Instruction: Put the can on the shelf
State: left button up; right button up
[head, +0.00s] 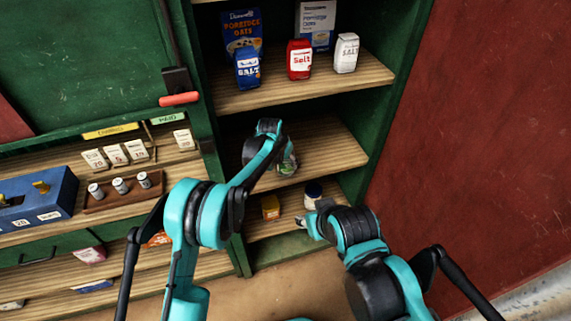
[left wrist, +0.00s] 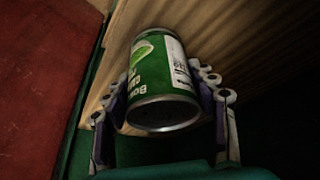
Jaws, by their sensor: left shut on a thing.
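A green can with a white label panel (left wrist: 160,75) is between the fingers of my left gripper (left wrist: 165,85) in the left wrist view. The fingers are shut on its sides. In the head view the can (head: 287,166) is mostly hidden behind my left arm, at the middle shelf (head: 325,145) of the green cupboard. Wooden board lies close behind the can; whether the can touches it I cannot tell. My right gripper (head: 308,222) is low, by the bottom shelf, largely hidden by its own wrist, so its jaw state is unclear.
The upper shelf (head: 290,93) bears blue, red and white salt packs and oats boxes. At left are a weight tray (head: 125,196) and a blue box (head: 35,200). The middle shelf's right part is bare.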

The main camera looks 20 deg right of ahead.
pick_arm(q)
jog(key=shift+f, duration=0.15)
jog(key=o, duration=1.5)
